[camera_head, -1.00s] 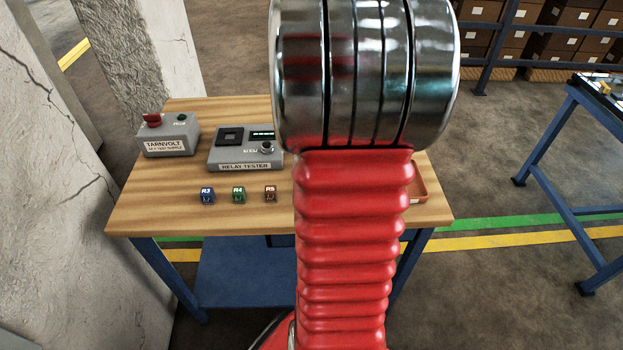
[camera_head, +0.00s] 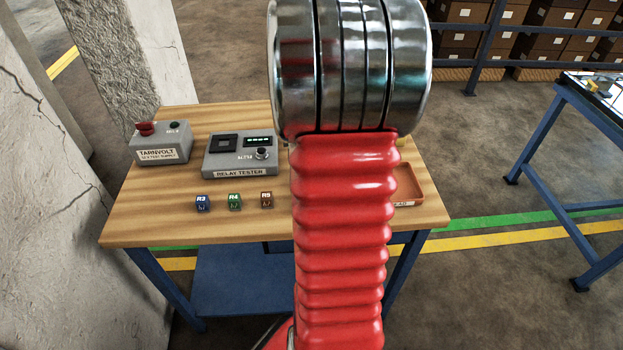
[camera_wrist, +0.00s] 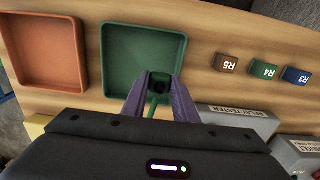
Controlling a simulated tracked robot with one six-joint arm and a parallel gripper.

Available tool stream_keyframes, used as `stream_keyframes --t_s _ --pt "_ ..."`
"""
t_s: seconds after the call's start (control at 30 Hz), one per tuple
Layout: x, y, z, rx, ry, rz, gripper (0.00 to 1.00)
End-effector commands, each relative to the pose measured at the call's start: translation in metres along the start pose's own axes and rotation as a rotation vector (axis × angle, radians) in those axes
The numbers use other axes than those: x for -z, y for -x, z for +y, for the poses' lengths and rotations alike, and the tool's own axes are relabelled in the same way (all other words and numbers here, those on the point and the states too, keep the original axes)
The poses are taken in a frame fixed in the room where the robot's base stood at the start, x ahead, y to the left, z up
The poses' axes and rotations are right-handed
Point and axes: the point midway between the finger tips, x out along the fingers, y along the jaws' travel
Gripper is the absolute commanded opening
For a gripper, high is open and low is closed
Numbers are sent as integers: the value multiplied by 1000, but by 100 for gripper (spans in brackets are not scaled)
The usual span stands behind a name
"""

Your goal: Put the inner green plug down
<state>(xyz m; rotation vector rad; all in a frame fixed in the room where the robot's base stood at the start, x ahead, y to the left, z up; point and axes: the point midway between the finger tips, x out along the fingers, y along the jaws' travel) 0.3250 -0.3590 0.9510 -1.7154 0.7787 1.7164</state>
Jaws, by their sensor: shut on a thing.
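My gripper (camera_wrist: 160,90) is shut on a small dark green plug (camera_wrist: 158,85), held between its purple fingers in the wrist view. The plug is over the near edge of a green tray (camera_wrist: 112,56). I cannot tell whether it touches the tray. The visible floor of the tray looks empty. In the head view my red arm hides the gripper, the plug and the green tray.
An orange tray (camera_wrist: 15,58) lies left of the green one; it also shows in the head view (camera_head: 408,184). Relay blocks R3 (camera_head: 202,203), R4 (camera_head: 235,202) and R5 (camera_head: 266,200) stand on the wooden table (camera_head: 150,225). Behind them are the relay tester (camera_head: 240,157) and Tarnvolt supply (camera_head: 160,148).

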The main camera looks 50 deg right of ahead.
Motion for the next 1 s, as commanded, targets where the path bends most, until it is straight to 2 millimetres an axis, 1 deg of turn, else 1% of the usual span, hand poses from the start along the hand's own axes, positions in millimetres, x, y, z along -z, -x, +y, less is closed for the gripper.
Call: stream_keyframes --t_s 0.33,0.6,0.67,1.0 --pt "0 -4 0 0 1 -1 0" --pt "0 -34 -1 0 2 -2 0" --pt "0 -38 -1 0 2 -1 0" --pt "0 -40 -1 0 2 -1 0"
